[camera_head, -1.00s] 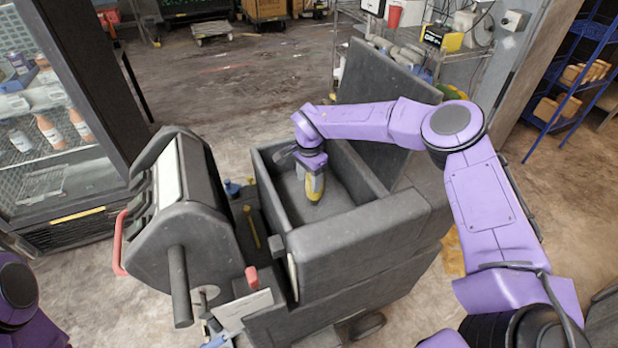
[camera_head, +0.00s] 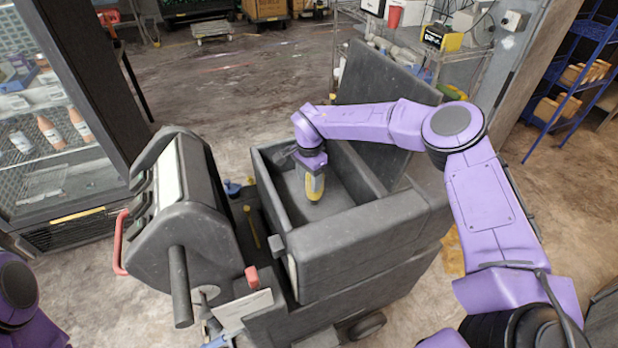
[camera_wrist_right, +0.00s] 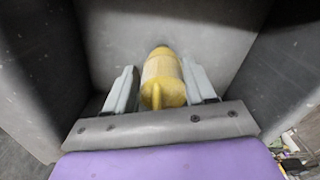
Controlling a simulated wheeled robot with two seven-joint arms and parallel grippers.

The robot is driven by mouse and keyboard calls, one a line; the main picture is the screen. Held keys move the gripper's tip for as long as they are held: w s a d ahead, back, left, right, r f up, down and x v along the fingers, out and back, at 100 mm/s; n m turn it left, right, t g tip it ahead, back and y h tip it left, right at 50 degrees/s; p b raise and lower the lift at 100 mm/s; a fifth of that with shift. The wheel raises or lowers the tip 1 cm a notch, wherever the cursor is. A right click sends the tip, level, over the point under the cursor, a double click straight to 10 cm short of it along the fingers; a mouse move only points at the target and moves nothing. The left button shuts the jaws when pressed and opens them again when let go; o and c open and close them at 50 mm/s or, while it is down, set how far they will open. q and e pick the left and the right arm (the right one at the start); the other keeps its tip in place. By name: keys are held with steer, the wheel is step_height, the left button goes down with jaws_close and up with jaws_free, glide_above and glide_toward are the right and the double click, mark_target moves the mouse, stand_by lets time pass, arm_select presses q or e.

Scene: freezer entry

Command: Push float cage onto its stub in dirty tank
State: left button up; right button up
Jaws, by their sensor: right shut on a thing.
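The float cage is a yellow, capsule-shaped piece (camera_head: 314,188) inside the open dark grey tank (camera_head: 345,240). My right gripper (camera_head: 313,176) reaches down into the tank and is shut on the cage. In the right wrist view the yellow float cage (camera_wrist_right: 163,78) stands between the two grey fingers of the right gripper (camera_wrist_right: 163,88), with the tank floor and walls around it. The stub is hidden from view, and I cannot tell whether the cage touches it. Of my left arm only a purple part shows at the lower left; its gripper is out of view.
The tank's lid (camera_head: 385,95) stands open behind my right arm. A dark drum-shaped unit (camera_head: 185,210) with a red handle sits left of the tank. A glass-door cabinet (camera_head: 50,130) is at the far left and a blue shelf (camera_head: 575,80) at the right. Open floor lies behind.

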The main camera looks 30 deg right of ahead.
mark_target(309, 178)
steer(key=shift+f+b, duration=1.15)
steer(key=shift+f, duration=0.45)
steer(key=o, duration=1.1)
step_height(309, 178, up, 10)
steer(key=shift+r+b, duration=0.25)
steer(key=shift+b, duration=0.95)
